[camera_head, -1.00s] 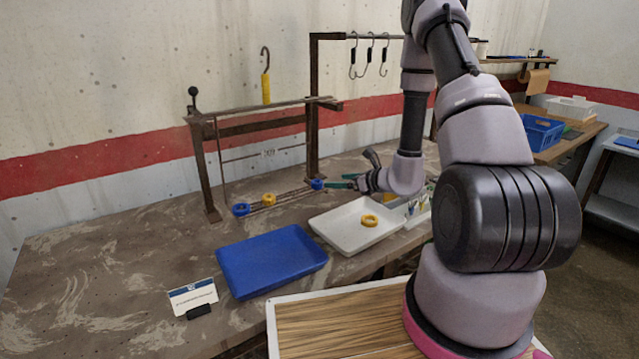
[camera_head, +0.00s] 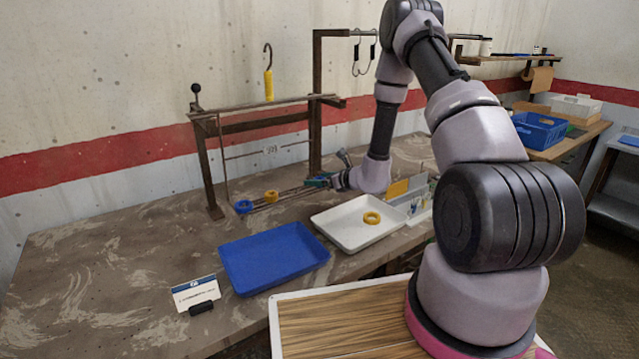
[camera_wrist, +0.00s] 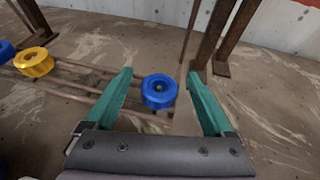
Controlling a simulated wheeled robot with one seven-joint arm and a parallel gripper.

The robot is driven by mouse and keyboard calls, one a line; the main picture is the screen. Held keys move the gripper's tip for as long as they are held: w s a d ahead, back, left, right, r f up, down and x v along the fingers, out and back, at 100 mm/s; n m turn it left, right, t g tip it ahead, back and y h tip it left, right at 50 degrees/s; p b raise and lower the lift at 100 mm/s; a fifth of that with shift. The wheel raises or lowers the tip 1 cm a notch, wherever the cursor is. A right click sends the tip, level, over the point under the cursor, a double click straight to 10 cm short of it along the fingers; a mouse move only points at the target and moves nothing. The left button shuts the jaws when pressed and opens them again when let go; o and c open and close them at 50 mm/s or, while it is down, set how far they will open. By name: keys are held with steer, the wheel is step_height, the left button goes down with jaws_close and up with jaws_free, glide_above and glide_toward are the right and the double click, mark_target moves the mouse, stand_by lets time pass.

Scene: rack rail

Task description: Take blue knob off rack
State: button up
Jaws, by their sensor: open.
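A blue knob (camera_wrist: 159,91) sits at the near end of the low rail rack (camera_wrist: 85,70), between the two teal fingers of my open gripper (camera_wrist: 162,100) in the wrist view. I see a gap between the knob and each finger. In the head view my gripper (camera_head: 318,181) is at the right end of the rack and mostly hides this knob. A yellow knob (camera_wrist: 34,62) and a second blue knob (camera_wrist: 5,51) sit farther along the rack; they also show in the head view as yellow (camera_head: 271,196) and blue (camera_head: 243,206).
A white tray (camera_head: 345,240) holding a yellow ring (camera_head: 372,218) stands right of the rack. An empty blue tray (camera_head: 272,258) and a sign card (camera_head: 196,293) are nearer. A metal frame with uprights (camera_head: 208,170) stands behind the rack. The table's left side is clear.

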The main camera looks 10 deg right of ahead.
steer(key=c, duration=1.4)
steer(key=shift+r, duration=0.15)
